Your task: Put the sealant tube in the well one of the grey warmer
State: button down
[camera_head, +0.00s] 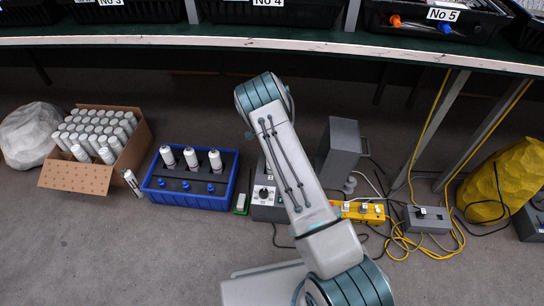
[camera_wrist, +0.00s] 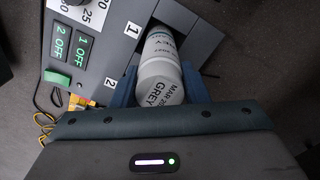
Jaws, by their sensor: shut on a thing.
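In the wrist view, the sealant tube (camera_wrist: 160,71) is white with grey printing that reads "GREY". My gripper (camera_wrist: 160,92) is shut on it, with a blue finger on each side. The tube's far end is at the grey warmer (camera_wrist: 118,14), beside the label 1. I cannot tell how deep the tube sits in well one. The warmer's panel has a dial and two green displays reading "1 OFF" and "2 OFF". In the head view, the warmer (camera_head: 264,212) stands on the floor, partly behind my arm. My gripper and the held tube are hidden there.
Left of the warmer stand a blue tray (camera_head: 187,199) with several bottles, and a cardboard box (camera_head: 75,179) full of white tubes. A single tube (camera_head: 132,183) leans between them. Right are a grey box (camera_head: 341,145), a yellow power strip (camera_head: 358,211) and cables. A shelf (camera_head: 200,41) runs behind.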

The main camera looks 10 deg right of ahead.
jog(key=shift+f, duration=0.45)
jog(key=shift+f+b, duration=0.4)
jog(key=shift+f, duration=0.25)
jog(key=c, duration=0.8)
grip_release()
jog(key=shift+c, duration=0.2)
notch_tip(320, 180, up, 13)
jog(key=p, duration=0.6)
